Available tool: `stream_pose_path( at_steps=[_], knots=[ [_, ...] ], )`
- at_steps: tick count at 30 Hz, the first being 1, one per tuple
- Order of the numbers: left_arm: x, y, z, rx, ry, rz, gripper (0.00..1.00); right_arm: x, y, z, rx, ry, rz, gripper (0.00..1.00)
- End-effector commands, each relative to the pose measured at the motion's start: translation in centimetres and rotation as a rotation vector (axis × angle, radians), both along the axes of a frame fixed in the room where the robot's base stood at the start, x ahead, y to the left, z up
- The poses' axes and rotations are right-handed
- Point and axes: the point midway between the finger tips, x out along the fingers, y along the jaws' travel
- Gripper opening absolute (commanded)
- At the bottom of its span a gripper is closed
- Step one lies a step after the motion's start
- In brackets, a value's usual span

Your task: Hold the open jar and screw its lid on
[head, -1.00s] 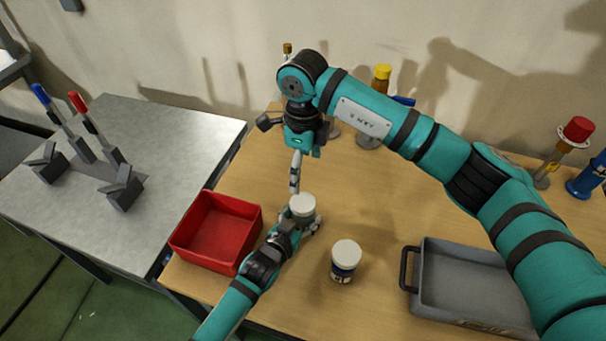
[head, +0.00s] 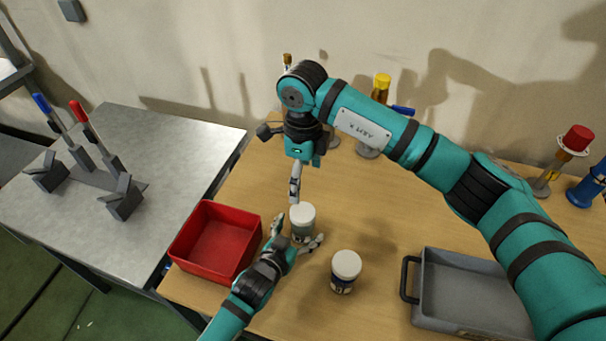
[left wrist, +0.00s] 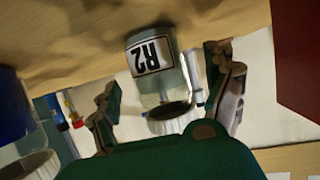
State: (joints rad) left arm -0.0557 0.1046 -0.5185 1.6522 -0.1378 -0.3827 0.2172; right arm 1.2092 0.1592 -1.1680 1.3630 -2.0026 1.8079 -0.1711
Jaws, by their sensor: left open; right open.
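A clear jar (head: 303,237) stands upright on the wooden table with a white lid (head: 302,215) on its top. In the left wrist view, which is upside down, the jar (left wrist: 165,85) bears an R2 label and the ribbed lid (left wrist: 172,122) is at its lower end; I cannot tell how tightly it sits. My left gripper (head: 297,233) is open, its fingers spread on either side of the jar; in the left wrist view (left wrist: 165,95) they stand apart from it. My right gripper (head: 295,200) is open, pointing down just above the lid; its fingers partly hide each other.
A second white-lidded jar (head: 345,270) stands to the right. A red bin (head: 216,240) is left of my left gripper, and a grey tray (head: 470,290) is at right. Bottles and stands line the back. A metal table (head: 165,150) with clamps adjoins at left.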

Motion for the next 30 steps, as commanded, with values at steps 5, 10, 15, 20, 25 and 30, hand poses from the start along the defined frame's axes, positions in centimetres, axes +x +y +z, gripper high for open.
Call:
stream_pose_path(
  at_steps=[5,10,15,20,25,30],
  knots=[
    [-3.4,1.6,1.5,0.000,0.001,-0.001,0.86,0.0,0.0,0.0,0.000,0.000,0.000,0.86],
    [-6.2,2.9,2.7,0.000,0.002,-0.001,0.86,0.0,0.0,0.0,0.000,0.000,0.000,0.86],
    [-7.7,3.6,3.5,0.000,0.001,0.000,0.86,0.0,0.0,0.0,0.000,0.000,0.000,0.86],
    [-8.1,3.8,3.7,0.000,0.000,0.000,0.86,0.0,0.0,0.0,0.000,0.000,0.000,0.86],
    [-8.1,3.8,3.7,0.000,0.000,0.000,0.86,0.0,0.0,0.0,0.000,0.000,0.000,0.86],
    [-8.0,3.8,3.7,0.000,0.000,0.000,0.86,0.0,0.0,0.0,0.000,0.000,0.000,0.86]
  ],
)
